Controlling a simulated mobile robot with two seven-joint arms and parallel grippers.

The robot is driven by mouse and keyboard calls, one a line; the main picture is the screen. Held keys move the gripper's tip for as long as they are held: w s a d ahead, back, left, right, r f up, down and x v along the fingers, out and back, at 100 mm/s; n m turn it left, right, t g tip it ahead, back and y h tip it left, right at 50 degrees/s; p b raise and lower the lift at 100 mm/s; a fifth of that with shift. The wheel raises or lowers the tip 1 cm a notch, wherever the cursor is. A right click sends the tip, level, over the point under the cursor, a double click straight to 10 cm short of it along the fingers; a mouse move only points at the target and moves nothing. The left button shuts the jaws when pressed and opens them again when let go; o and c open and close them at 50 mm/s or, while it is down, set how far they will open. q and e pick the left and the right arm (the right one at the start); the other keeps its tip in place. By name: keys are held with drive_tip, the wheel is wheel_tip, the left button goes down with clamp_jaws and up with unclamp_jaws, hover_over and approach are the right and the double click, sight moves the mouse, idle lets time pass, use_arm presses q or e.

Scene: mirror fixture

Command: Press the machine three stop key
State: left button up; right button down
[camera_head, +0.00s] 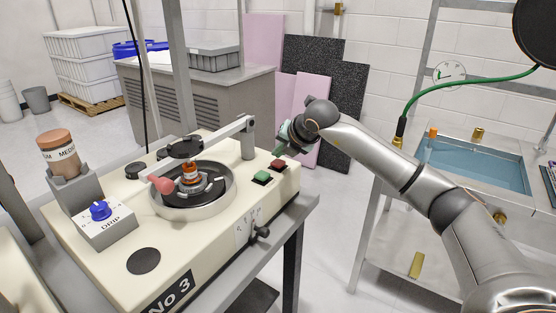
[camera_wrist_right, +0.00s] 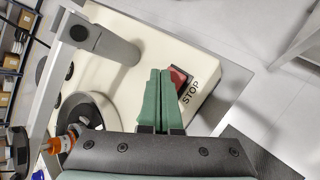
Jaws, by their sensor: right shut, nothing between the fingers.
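Machine No 3 (camera_head: 205,250) is a cream bench machine with a round dish and a swing arm on top. Its red stop key (camera_head: 278,164) sits at the far right corner, behind a green key (camera_head: 262,177). In the right wrist view the red key (camera_wrist_right: 179,77) shows next to the word STOP, partly hidden by the fingers. My right gripper (camera_head: 281,150) is shut and empty, with its green fingertips by the red key. The closed fingertips (camera_wrist_right: 159,72) overlap the key's left side in the wrist view; I cannot tell whether they touch it. My left gripper is not in view.
The machine's swing arm (camera_head: 225,132) stands left of my right gripper. A blue drip knob (camera_head: 100,210) and a brown-lidded jar (camera_head: 58,152) are on the machine's left. A water basin (camera_head: 475,165) stands at the right. The floor between machine and basin is clear.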

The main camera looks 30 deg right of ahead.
sight(280, 164)
drive_tip(key=shift+r, duration=0.15)
wheel_tip(280, 164, up, 5)
drive_tip(key=p, duration=0.3)
idle(0.4)
idle(0.5)
